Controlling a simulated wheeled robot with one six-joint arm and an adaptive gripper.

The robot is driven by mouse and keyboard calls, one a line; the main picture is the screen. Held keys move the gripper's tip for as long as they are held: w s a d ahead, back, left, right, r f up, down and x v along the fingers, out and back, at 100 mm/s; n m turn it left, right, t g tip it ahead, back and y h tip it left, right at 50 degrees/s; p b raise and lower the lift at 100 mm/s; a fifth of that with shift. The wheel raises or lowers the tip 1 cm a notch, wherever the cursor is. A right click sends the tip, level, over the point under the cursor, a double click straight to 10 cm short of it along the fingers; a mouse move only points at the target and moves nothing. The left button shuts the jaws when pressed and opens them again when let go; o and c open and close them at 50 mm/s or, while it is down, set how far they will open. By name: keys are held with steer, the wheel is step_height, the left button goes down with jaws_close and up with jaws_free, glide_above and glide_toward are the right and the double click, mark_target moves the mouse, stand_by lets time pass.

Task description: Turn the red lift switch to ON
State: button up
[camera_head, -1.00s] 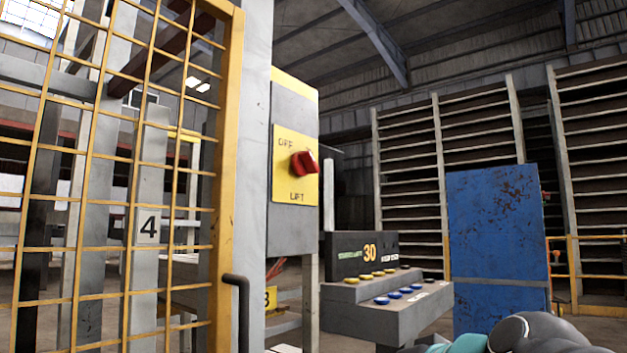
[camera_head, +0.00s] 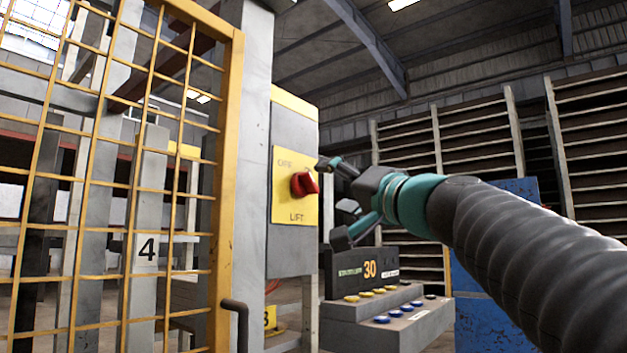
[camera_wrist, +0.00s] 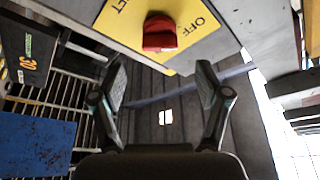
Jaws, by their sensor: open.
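The red lift switch (camera_head: 304,183) is a knob on a yellow plate (camera_head: 296,206) marked OFF and LIFT, on the side of a grey box (camera_head: 292,254). The knob looks tilted in the head view, and I cannot tell its exact setting. In the wrist view the red knob (camera_wrist: 159,33) is at the top, beyond the fingertips, with OFF on the plate to its right. My gripper (camera_head: 336,202) is open and empty, just to the right of the knob and apart from it. Its two fingers also show spread in the wrist view (camera_wrist: 160,80). Part of the plate's lettering is hidden behind the upper finger.
A yellow mesh gate (camera_head: 228,150) stands left of the box, with a dark handle (camera_head: 238,322) low on its edge. A grey console (camera_head: 375,325) with yellow and blue buttons is below my gripper. A blue cabinet (camera_head: 470,310) and slatted racks (camera_head: 410,150) stand behind.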

mark_target(314, 182)
steer(key=p+x, duration=0.2)
steer(key=x, duration=0.6)
steer(key=c, duration=1.2)
